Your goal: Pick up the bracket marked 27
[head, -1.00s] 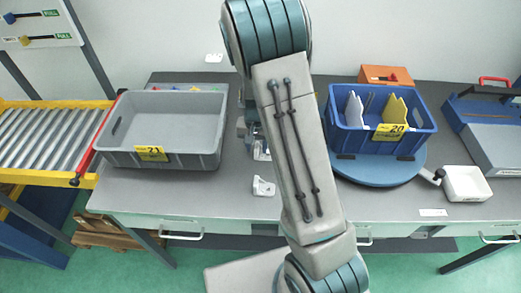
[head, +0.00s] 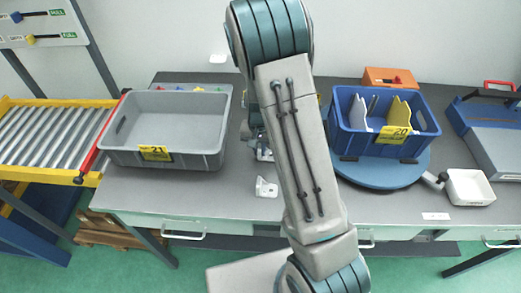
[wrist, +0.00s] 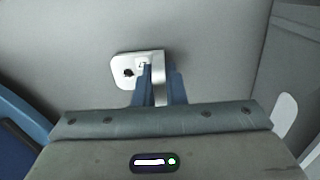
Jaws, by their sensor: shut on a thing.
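In the wrist view my gripper (wrist: 160,82) has its two blue fingers shut on a white bracket (wrist: 124,71). The bracket has a dark round hole at its left and a small mark near the fingers, too small to read. Part of it is hidden behind the fingers. In the head view my arm hides most of the gripper. I cannot read a number on either.
A grey crate (head: 160,154) marked 21 stands left on the table. A blue crate (head: 377,146) marked 20 holds white and yellow parts on a blue turntable (head: 377,177). The table's front left is clear.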

